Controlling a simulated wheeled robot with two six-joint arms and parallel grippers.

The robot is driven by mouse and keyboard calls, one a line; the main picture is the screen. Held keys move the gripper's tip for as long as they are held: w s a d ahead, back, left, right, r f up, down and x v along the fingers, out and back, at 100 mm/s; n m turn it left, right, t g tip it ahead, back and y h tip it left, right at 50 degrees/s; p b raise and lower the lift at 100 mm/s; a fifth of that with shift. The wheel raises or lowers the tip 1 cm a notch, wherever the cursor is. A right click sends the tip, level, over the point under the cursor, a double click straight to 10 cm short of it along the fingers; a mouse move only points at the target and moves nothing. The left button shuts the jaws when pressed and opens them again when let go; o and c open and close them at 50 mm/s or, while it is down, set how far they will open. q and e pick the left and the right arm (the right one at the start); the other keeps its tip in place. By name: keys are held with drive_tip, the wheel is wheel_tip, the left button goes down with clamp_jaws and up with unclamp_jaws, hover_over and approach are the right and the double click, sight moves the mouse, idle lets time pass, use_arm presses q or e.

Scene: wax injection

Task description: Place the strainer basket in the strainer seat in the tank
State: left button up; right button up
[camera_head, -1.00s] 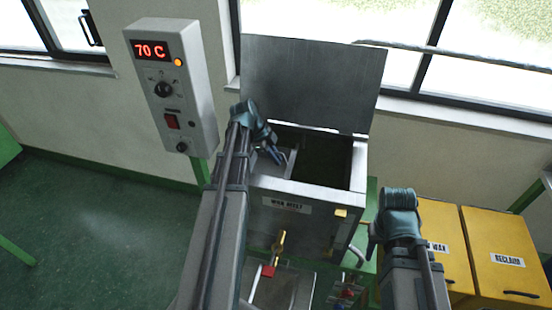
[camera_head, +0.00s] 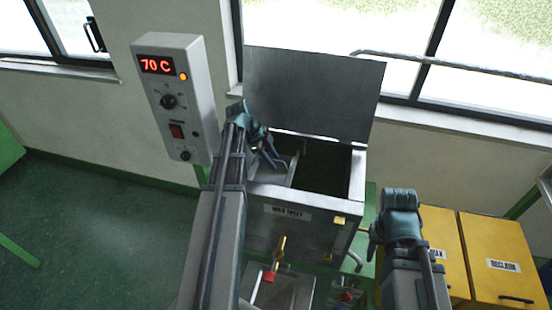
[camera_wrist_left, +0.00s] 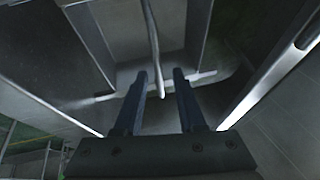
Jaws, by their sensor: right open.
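The wax melt tank (camera_head: 268,230) stands in the middle of the head view with its lid (camera_head: 312,95) raised and its dark inside open to the top. My left gripper (camera_head: 275,162) is over the tank's left part, pointing down. In the left wrist view, my left gripper (camera_wrist_left: 159,72) has its fingers apart, with a thin grey rod (camera_wrist_left: 154,45) showing in the gap and clear space on both sides. I cannot tell whether the rod belongs to the strainer basket. The basket and the strainer seat cannot be made out. My right gripper (camera_head: 374,243) is open and empty, right of the tank.
A control box (camera_head: 178,100) reading 70 C is on the wall at left. Yellow bins (camera_head: 492,240) stand at right. A brass tap with a red part (camera_head: 268,276) sits below the tank's front.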

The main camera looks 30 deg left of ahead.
use_arm(q)
drive_tip(key=shift+p+v, duration=1.2)
drive_tip(key=shift+v, duration=0.7)
use_arm(e)
drive_tip(key=shift+r, duration=1.75)
